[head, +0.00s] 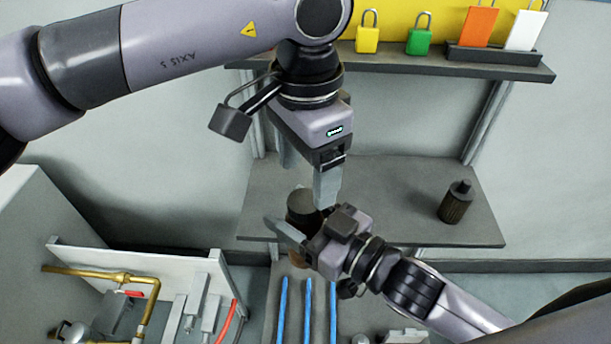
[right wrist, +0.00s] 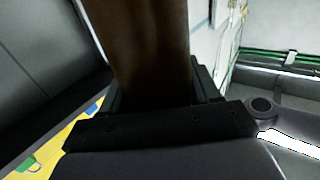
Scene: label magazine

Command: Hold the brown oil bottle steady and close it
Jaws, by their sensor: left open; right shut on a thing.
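The brown oil bottle (head: 299,256) is at the front edge of the grey shelf, between the fingers of my right gripper (head: 300,236). Its wide brown body also fills the upper middle of the right wrist view (right wrist: 148,45). A dark round top (head: 302,203) shows above the fingers; I cannot tell whether it is a seated cap. My right gripper is shut on the bottle. My left gripper (head: 307,186) points down just above the dark top, with its fingers apart. I cannot tell whether a finger touches it.
A second dark bottle (head: 457,203) stands on the right of the grey shelf (head: 405,185). An upper shelf (head: 400,66) carries padlocks and orange and white tags. A padlock (head: 231,122) shows beside my left wrist. Brass pipework (head: 95,277) and blue rods (head: 308,305) lie below.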

